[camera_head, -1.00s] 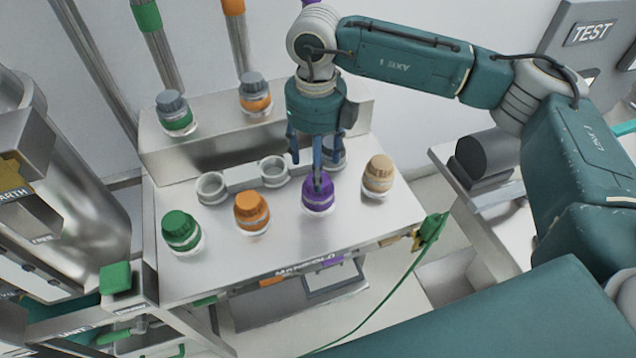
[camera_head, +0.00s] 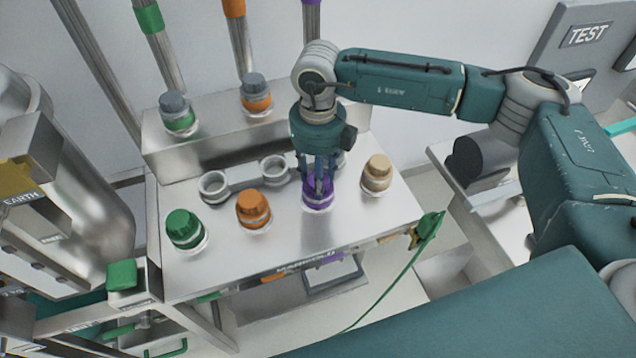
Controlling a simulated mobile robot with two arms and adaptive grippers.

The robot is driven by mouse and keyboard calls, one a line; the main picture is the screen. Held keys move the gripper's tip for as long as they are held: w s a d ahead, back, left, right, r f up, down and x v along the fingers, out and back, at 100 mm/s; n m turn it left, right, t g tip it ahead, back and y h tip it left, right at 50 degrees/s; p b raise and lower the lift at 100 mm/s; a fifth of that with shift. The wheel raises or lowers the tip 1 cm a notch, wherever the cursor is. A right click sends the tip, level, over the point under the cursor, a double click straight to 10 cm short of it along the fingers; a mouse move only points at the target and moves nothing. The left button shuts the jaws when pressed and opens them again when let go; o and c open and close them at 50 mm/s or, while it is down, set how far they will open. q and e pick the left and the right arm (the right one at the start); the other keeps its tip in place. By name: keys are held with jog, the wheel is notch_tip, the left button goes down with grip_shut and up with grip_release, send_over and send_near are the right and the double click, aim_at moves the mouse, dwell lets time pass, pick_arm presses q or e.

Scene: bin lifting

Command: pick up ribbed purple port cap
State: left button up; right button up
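The ribbed purple port cap (camera_head: 318,197) sits upright on its port on the steel manifold top. It is the third in the front row, between the orange and tan caps. My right gripper (camera_head: 318,182) points down over it, with its narrow blue fingers drawn in around the cap's ribbed top. The fingers look closed against the cap and hide much of its upper part. The cap is still seated at the port's clear collar. My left gripper is not in view.
A green cap (camera_head: 186,229), an orange cap (camera_head: 253,208) and a tan cap (camera_head: 377,173) share the front row. Open metal rings (camera_head: 214,186) lie behind. Grey-topped green (camera_head: 178,113) and orange (camera_head: 256,93) fittings stand on the raised ledge. A green cable hangs at the right corner.

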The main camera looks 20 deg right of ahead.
jog(key=shift+w+r, duration=0.1)
jog(key=shift+r, duration=0.6)
notch_tip(320, 180, up, 19)
jog(key=b, duration=0.4)
jog(key=shift+f, duration=0.15)
jog(key=shift+f, duration=0.1)
